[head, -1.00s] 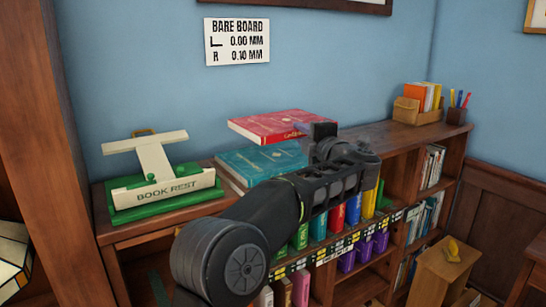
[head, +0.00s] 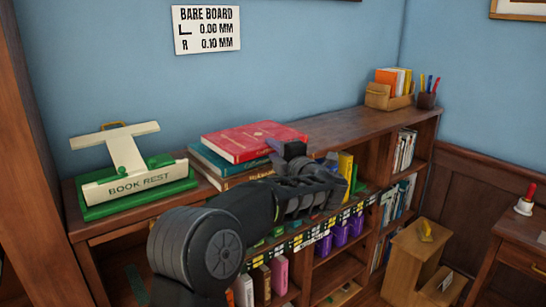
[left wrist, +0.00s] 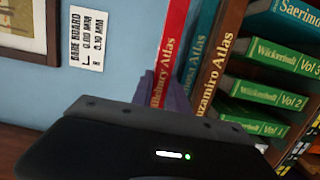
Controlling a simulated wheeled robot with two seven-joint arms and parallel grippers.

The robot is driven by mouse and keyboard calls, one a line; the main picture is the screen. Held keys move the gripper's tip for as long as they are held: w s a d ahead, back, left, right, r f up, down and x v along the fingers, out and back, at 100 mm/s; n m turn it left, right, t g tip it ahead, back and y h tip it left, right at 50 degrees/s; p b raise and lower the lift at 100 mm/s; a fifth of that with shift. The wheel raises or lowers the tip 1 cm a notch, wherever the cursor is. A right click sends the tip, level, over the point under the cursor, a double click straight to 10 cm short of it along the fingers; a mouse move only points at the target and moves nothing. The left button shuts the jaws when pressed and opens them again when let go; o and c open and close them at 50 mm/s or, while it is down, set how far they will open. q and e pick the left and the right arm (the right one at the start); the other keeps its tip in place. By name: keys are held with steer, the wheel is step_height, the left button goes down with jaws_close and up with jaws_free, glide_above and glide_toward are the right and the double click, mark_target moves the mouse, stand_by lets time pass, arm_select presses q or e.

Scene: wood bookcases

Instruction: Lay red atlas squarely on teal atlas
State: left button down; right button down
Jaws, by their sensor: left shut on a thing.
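The red atlas (head: 252,141) lies flat just over the teal atlas (head: 212,163) on the bookcase top. A strip of teal cover shows along the red atlas's left and front sides. I cannot tell whether the two covers touch. A brown atlas (head: 242,178) is at the bottom of the pile. My left gripper (head: 284,150) is shut on the red atlas at its right front side. In the left wrist view the spines of the red atlas (left wrist: 172,45), teal atlas (left wrist: 199,48) and brown atlas (left wrist: 217,65) run side by side. My right gripper is not in view.
A green and white book rest (head: 135,180) stands left of the pile. A desk organiser (head: 388,95) and a pen cup (head: 426,100) stand at the far right end. The bookcase top between pile and organiser is clear.

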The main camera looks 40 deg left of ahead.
arm_select(q)
steer(key=shift+f, duration=0.9)
steer(key=shift+f, duration=0.15)
steer(key=c, duration=1.7)
jaws_free()
steer(key=shift+f, duration=0.15)
steer(key=shift+c, duration=0.2)
steer(key=o, duration=0.5)
steer(key=shift+c, duration=0.2)
